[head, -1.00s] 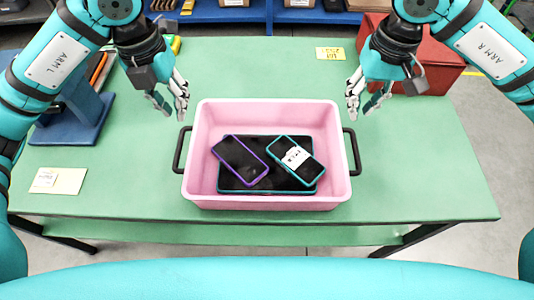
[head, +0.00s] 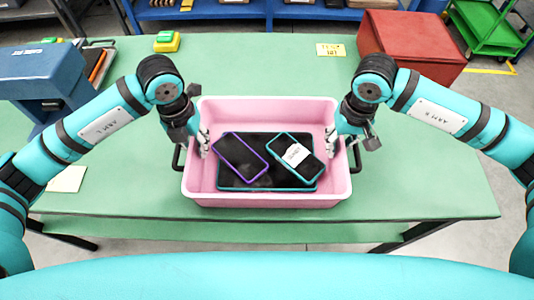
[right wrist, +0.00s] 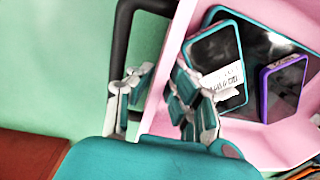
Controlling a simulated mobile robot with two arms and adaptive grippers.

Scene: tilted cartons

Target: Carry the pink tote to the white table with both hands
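The pink tote (head: 267,201) sits upright on a green table, with a black handle at each short side. It holds a black tablet (head: 232,183), a purple-edged phone (head: 240,157) and a teal-edged phone (head: 305,168) with a white label. My left gripper (head: 194,146) is at the tote's left side, its fingers apart near the rim. My right gripper (head: 345,146) is at the right side. In the right wrist view, its open fingers (right wrist: 160,98) are spread, one over the black handle (right wrist: 118,62), the other over the tote's inside. No white table is in view.
The green table (head: 420,185) is clear in front and to the right. A blue bin (head: 42,75) stands at the left, a red box (head: 412,45) at the back right. A yellow-green block (head: 167,41) and paper notes lie on the table. Blue shelving stands behind.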

